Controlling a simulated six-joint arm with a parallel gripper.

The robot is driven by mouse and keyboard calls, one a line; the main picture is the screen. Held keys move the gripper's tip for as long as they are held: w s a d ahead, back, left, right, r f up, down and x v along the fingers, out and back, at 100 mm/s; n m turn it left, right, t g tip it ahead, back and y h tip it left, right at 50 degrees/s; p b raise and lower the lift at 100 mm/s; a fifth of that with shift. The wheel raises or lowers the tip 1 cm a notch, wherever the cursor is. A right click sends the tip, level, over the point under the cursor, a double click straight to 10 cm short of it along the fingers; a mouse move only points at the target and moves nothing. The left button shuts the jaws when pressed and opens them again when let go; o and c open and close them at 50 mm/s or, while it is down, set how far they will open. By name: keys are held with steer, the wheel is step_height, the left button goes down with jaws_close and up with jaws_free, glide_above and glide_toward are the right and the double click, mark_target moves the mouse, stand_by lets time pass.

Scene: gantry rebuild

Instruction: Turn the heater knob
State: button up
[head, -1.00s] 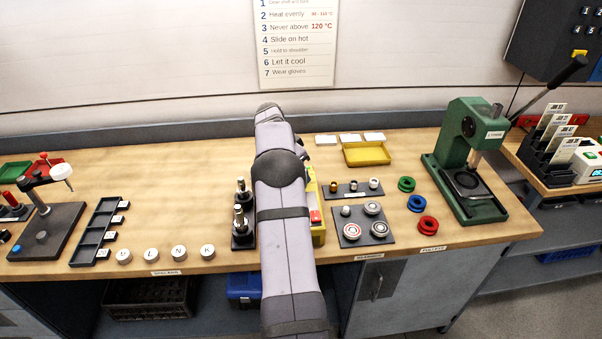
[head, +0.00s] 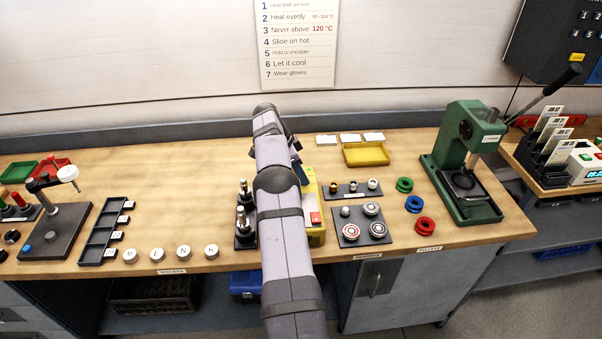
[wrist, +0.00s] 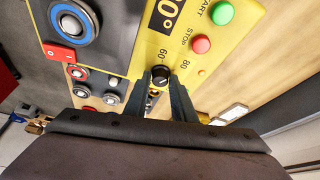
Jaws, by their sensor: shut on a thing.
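The heater is a yellow box (head: 316,226) with a red switch, partly hidden behind my arm in the head view. In the wrist view its yellow panel (wrist: 222,45) faces me, with a black heater knob (wrist: 161,74) beside the printed marks 60 and 80. My gripper (wrist: 160,80) has one finger on each side of the knob and is shut on it. The knob carries a pale pointer line, too small to read exactly. In the head view my arm hides the knob and the fingertips.
On the heater panel, a green START button (wrist: 222,12) and a red STOP button (wrist: 201,44) sit near the fingers. Right of the heater are a grey plate of bearings (head: 348,235), coloured rings and a green press (head: 462,150). A yellow tray (head: 366,154) lies behind.

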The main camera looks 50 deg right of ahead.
steer(key=o, duration=1)
steer(key=shift+b+v, duration=0.55)
steer(key=shift+v, duration=3.15)
